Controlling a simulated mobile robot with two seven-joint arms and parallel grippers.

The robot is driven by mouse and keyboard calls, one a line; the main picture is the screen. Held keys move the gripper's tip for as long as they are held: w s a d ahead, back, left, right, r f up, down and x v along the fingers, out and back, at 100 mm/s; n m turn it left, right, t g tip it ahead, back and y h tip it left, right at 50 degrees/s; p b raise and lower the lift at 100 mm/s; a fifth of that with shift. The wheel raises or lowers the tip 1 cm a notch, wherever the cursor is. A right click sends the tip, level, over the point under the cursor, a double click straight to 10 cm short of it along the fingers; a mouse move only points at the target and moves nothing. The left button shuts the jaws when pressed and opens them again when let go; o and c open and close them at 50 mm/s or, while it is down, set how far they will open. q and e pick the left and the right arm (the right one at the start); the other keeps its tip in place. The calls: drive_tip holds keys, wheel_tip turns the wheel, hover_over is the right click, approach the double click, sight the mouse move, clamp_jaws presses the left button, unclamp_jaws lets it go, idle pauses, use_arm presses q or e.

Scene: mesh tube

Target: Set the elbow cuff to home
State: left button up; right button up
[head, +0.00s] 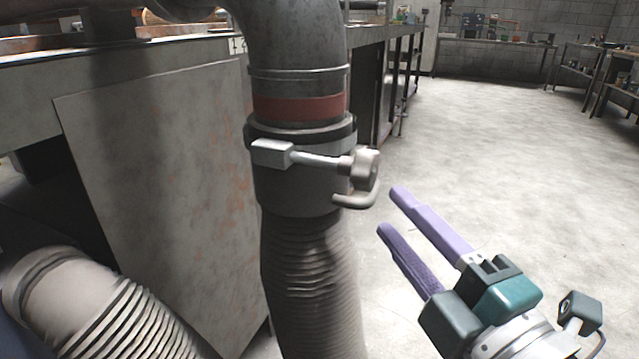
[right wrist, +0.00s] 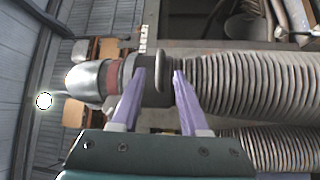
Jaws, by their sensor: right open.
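The elbow cuff (head: 292,187) is a grey collar with a dark upper rim, around the pipe where the metal elbow (head: 298,55) meets a ribbed hose (head: 310,265). A red band (head: 299,107) shows just above it. A metal bar with a knob (head: 366,163) and a curved hook crosses the cuff's front. My right gripper (head: 391,211) is open and empty, right of the cuff and apart from it in the head view. In the right wrist view its purple fingers (right wrist: 159,74) point toward the cuff (right wrist: 156,92), with the hook showing between the tips. My left gripper is not in view.
A grey bench with a rust-stained panel (head: 170,180) stands behind and left of the pipe. A second ribbed hose (head: 125,320) lies at the lower left. Bare concrete floor (head: 480,140) is open on the right, with shelves and a workbench far back.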

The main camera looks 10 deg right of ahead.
sight(373, 192)
drive_tip(key=b+x, duration=0.1)
drive_tip(key=x, duration=0.5)
drive_tip(key=shift+s, duration=0.1)
clamp_jaws()
